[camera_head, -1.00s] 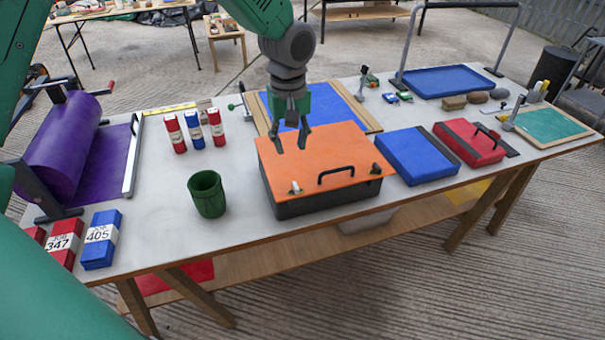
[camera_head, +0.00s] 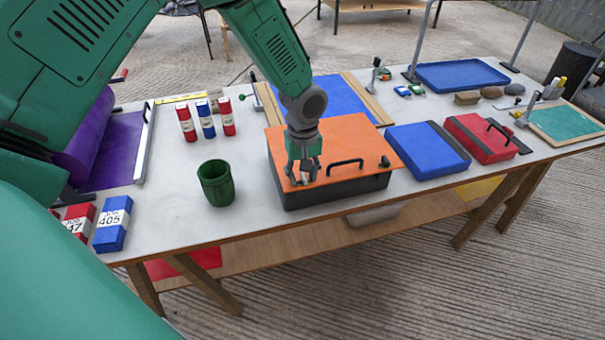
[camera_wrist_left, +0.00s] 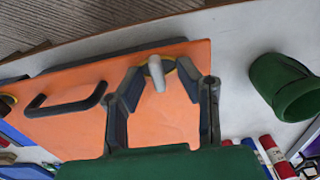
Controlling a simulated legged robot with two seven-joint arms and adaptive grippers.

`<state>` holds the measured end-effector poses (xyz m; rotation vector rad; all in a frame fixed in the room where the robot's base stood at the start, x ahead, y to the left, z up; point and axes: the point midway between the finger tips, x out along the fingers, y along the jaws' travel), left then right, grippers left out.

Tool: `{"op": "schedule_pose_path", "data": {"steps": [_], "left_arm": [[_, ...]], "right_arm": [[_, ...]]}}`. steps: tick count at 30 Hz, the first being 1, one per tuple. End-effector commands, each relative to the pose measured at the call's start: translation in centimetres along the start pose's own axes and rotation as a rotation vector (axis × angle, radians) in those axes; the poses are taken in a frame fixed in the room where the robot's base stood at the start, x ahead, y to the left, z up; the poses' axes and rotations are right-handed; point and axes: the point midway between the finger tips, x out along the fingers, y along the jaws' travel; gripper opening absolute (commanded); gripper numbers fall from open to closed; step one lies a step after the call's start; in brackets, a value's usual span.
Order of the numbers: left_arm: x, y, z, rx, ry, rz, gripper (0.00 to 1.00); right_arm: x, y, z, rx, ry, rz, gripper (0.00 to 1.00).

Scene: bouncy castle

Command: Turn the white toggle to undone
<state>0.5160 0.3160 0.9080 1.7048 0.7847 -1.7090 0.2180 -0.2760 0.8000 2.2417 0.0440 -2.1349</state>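The orange lid (camera_head: 345,135) covers a dark box on the table; it also fills much of the left wrist view (camera_wrist_left: 80,120). The white toggle (camera_wrist_left: 157,74) sits on a yellowish round base near the lid's edge. My left gripper (camera_head: 303,172) is over the lid's near left corner and hides most of the toggle in the head view. In the left wrist view its fingertips (camera_wrist_left: 160,70) are apart, one on each side of the toggle. I cannot tell whether they touch it. My right gripper is out of view.
A black handle (camera_head: 344,166) and a dark second toggle (camera_head: 385,161) are on the lid. A green cup (camera_head: 216,183) stands left of the box. Blue (camera_head: 428,150) and red (camera_head: 482,138) cases lie to its right. Clear table lies between cup and box.

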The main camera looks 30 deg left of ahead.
Motion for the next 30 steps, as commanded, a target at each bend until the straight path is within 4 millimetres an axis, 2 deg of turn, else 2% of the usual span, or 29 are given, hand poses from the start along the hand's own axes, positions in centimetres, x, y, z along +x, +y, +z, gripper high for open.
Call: {"op": "schedule_pose_path", "data": {"steps": [1,3,4,17,23,30], "left_arm": [[0.0,0.0,0.1,0.001,0.000,0.000,0.30],[0.0,0.0,0.0,0.001,0.000,0.000,0.06],[0.0,0.0,0.0,0.001,0.000,0.000,0.00],[-0.1,0.0,-0.3,0.038,-0.001,0.005,0.00],[-0.1,0.0,-0.5,0.145,0.002,0.003,0.00],[-0.2,0.1,-0.5,0.355,0.004,0.006,0.00]], "right_arm": [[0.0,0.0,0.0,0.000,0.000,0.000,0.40],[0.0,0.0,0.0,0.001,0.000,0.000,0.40],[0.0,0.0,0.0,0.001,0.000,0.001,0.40],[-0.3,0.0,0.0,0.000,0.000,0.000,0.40],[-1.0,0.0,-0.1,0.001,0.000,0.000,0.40],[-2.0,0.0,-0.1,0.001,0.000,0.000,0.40]]}}
